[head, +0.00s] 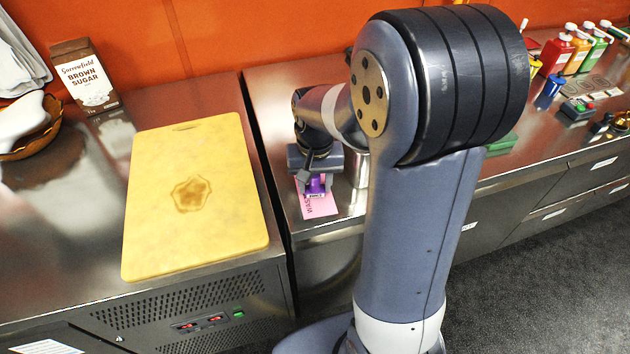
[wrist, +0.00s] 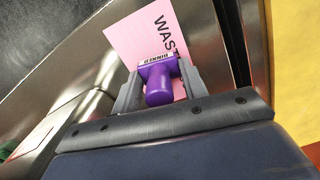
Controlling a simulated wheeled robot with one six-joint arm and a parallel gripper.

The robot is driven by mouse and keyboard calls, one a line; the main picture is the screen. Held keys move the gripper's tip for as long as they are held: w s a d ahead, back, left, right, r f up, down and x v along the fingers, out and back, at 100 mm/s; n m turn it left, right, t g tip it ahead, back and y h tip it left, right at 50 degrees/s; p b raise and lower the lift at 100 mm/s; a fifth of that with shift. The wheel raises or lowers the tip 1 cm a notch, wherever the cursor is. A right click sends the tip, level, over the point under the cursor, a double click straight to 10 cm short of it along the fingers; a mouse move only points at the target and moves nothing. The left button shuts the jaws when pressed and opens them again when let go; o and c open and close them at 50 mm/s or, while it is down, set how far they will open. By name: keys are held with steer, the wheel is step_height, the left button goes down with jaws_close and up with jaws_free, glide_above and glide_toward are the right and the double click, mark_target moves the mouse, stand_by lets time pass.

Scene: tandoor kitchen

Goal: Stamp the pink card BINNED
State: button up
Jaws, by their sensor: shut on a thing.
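The pink card (head: 319,207) lies on the steel counter near its front edge, just right of the gap between the two counters. In the wrist view the pink card (wrist: 140,37) shows dark print reading "WAST", the rest of it hidden. My gripper (head: 315,184) is shut on a purple stamp (wrist: 160,82), whose label reads "BINNED". The stamp is over the card and covers part of it; I cannot tell whether its face touches the card.
A yellow cutting board (head: 228,150) with a brown stain lies on the left counter, beside a brown sugar box (head: 86,76) and a basket (head: 38,140). Several sauce bottles (head: 556,54) stand at the far right. My arm hides the middle of the right counter.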

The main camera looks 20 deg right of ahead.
steer(key=shift+s, duration=0.1)
step_height(320, 180, up, 7)
steer(key=p, duration=0.6)
stand_by(0.3)
stand_by(0.6)
